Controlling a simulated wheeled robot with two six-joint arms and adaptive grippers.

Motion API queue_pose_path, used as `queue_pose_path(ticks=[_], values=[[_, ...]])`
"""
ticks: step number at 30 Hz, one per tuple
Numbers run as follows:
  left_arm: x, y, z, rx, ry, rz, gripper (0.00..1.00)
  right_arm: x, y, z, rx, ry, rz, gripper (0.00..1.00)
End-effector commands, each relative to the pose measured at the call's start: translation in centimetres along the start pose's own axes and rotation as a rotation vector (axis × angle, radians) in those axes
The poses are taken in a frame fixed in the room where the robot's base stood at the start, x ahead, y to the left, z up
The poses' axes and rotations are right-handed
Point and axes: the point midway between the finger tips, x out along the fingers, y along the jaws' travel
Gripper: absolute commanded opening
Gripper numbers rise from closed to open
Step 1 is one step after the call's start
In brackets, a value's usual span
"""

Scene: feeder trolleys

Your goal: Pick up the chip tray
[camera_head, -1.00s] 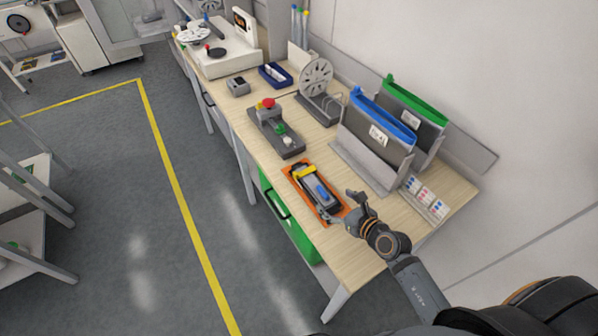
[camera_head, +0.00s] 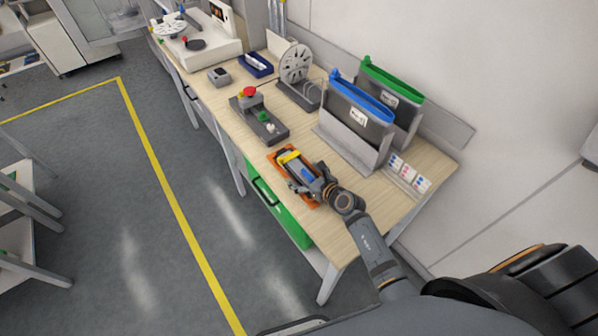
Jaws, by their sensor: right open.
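An orange-rimmed tray (camera_head: 275,161) lies near the front edge of the wooden bench. In it sits a dark item with a yellow piece (camera_head: 289,157) across it and a blue piece (camera_head: 307,175). I cannot tell for sure that this is the chip tray. My right gripper (camera_head: 305,184) is open at the tray's near right end, its fingers over that end and hiding part of it. I cannot tell whether they touch it. My left gripper is not in view.
A grey box with a red button (camera_head: 259,121) stands behind the tray. Blue-topped (camera_head: 361,97) and green-topped (camera_head: 392,80) holders stand to the right, near small labelled packets (camera_head: 410,175). A reel (camera_head: 296,63) stands farther back. A green crate (camera_head: 279,212) is below the bench.

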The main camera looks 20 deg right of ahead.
Motion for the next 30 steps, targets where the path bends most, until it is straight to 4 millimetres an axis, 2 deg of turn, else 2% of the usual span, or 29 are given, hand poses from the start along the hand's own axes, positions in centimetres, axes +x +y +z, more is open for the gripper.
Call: queue_pose_path(ticks=[2,6,20,30], values=[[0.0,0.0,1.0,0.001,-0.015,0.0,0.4,0.2,0.0,0.0,0.0,0.0,0.0,0.92],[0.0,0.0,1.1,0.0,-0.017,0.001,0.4,0.1,0.0,0.0,0.0,0.0,0.0,0.92],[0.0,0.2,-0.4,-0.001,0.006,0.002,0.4,0.1,0.0,-0.1,0.0,0.001,0.0,0.3],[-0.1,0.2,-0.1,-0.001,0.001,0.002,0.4,-0.1,0.0,0.4,-0.001,-0.002,0.0,0.28]])
